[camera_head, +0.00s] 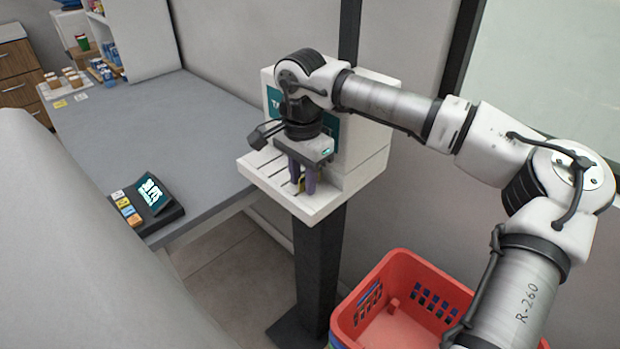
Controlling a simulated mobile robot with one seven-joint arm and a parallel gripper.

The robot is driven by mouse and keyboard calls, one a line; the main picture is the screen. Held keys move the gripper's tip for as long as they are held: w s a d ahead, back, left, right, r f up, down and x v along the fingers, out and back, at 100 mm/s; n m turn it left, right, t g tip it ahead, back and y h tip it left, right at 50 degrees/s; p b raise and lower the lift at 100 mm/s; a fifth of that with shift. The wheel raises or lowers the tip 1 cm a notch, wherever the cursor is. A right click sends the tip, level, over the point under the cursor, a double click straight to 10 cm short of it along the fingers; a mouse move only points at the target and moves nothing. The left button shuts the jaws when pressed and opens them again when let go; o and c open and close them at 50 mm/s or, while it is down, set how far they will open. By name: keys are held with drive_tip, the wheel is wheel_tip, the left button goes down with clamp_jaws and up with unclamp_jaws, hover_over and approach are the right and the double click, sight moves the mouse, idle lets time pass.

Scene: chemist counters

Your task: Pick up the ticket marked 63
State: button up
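A white ticket dispenser (362,160) with a teal panel stands on a dark post. Its tray (318,207) has several dark slots. My gripper (303,185) points down over the tray, with its two dark purple fingers low at the slots. A small yellow piece (300,184), possibly a ticket, shows between or just behind the fingertips. I cannot read any number on it, so I cannot tell whether it is the one marked 63. The fingers stand a little apart, and whether they touch the yellow piece is not clear. My arm hides part of the dispenser's front.
A grey counter (165,135) lies to the left, with a card terminal (150,195) at its near edge. Cups (62,82) and shelf goods stand at its far end. A red basket (400,290) is below right of the dispenser. A pale surface fills the lower left.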

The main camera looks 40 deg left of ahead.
clamp_jaws()
drive_tip(key=shift+r, duration=0.1)
idle(0.4)
